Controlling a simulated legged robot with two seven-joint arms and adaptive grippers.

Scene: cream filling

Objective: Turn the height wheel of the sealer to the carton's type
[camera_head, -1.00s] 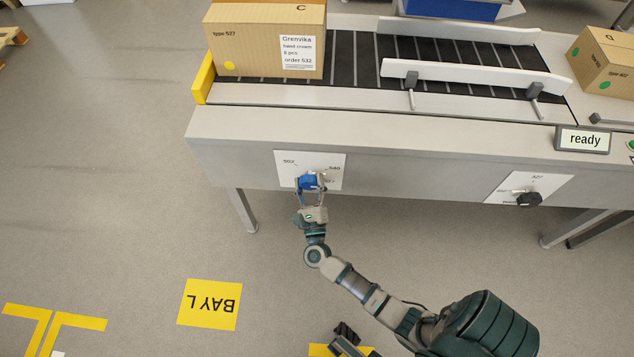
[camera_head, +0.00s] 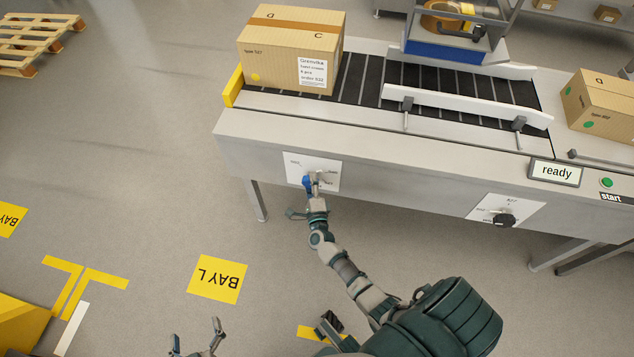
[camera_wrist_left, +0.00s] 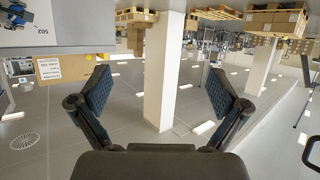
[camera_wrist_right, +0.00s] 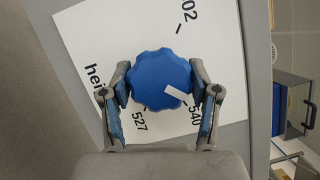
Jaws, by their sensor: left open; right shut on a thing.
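The blue height wheel (camera_head: 308,183) sits on a white plate (camera_head: 328,171) on the sealer's front (camera_head: 380,180). My right gripper (camera_head: 314,180) is shut on it. In the right wrist view the wheel (camera_wrist_right: 160,78) is between the fingers (camera_wrist_right: 161,92), and its white mark (camera_wrist_right: 175,93) lies on the side toward 540. The plate (camera_wrist_right: 85,35) also shows 527 and a partly hidden "02". The carton (camera_head: 285,60) at the sealer's left end reads type 527 and has a yellow dot. My left gripper (camera_head: 198,338) is open and empty, low over the floor, also seen in its wrist view (camera_wrist_left: 155,95).
A black knob (camera_head: 503,219) on another white plate is further right on the sealer. A display (camera_head: 556,172) reads "ready", beside a green start button (camera_head: 607,182). Another carton (camera_head: 600,105) stands at the right.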

